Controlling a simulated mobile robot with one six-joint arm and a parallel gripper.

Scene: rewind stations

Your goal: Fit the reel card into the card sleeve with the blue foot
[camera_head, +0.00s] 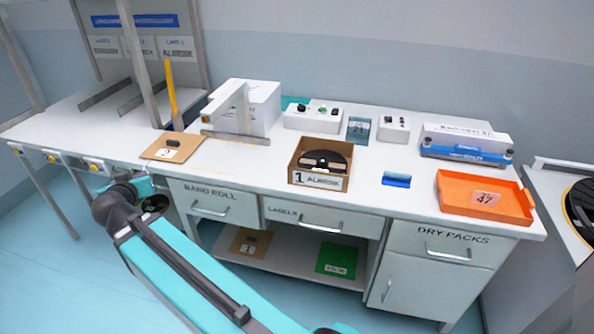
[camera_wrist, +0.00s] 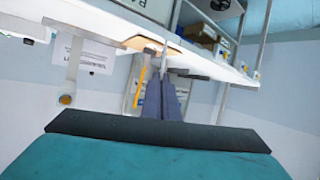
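A brown card (camera_head: 171,148) marked 2, with a dark block on it, lies at the left end of the bench top. Another brown card (camera_head: 249,241) marked 1, also with a dark block, lies on the lower shelf. I cannot tell for sure which is the reel card. A small blue piece (camera_head: 397,180) stands on the bench between the reel box and the orange tray; it may be the blue foot, and its sleeve is not clear.
An open box (camera_head: 296,173) with a black reel stands mid-bench. An orange tray (camera_head: 508,214) marked 47 is at right. A green card (camera_head: 337,260) lies on the lower shelf. Uprights (camera_head: 137,61) rise at left.

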